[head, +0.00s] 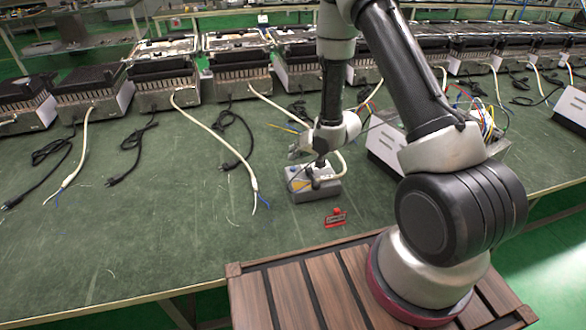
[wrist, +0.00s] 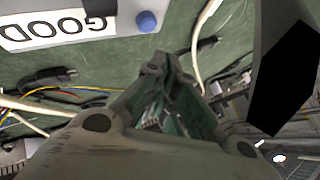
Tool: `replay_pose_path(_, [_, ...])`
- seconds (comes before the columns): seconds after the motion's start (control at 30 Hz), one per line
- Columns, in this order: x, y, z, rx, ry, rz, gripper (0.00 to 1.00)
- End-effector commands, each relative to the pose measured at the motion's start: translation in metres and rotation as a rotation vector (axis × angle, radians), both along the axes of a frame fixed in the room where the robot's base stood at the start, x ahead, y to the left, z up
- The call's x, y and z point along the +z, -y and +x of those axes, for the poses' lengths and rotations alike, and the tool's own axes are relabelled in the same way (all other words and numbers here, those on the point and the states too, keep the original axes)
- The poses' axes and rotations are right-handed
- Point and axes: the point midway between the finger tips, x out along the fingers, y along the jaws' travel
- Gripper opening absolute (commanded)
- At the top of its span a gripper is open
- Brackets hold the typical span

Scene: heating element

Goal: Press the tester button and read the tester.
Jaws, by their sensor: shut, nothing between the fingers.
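The tester (head: 318,194) is a small grey box on the green table, just in front of the robot's base in the head view. In the wrist view its white display (wrist: 50,28) reads "GOOD", upside down in the picture. A round blue button (wrist: 146,21) shows beside the display. My gripper (head: 318,164) is low over the tester and hides part of its top in the head view. In the wrist view my gripper's fingers (wrist: 160,62) are shut and empty, and appear apart from the blue button. I cannot tell the exact height of the fingertips above the box.
A small red item (head: 336,217) lies in front of the tester. A unit with coloured wires (head: 385,152) stands to the right, partly behind my arm. Several heater units with white cables and black plugs line the back. The table's left front is clear.

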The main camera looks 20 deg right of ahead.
Motion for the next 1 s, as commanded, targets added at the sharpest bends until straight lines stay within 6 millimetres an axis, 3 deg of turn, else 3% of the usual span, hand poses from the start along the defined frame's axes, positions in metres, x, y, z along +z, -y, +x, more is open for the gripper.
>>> replay_pose_path(0.33, [0.030,0.000,0.000,0.000,0.000,0.000,0.00])
replay_pose_path(1.0, [0.032,0.000,0.000,0.000,0.000,0.000,0.00])
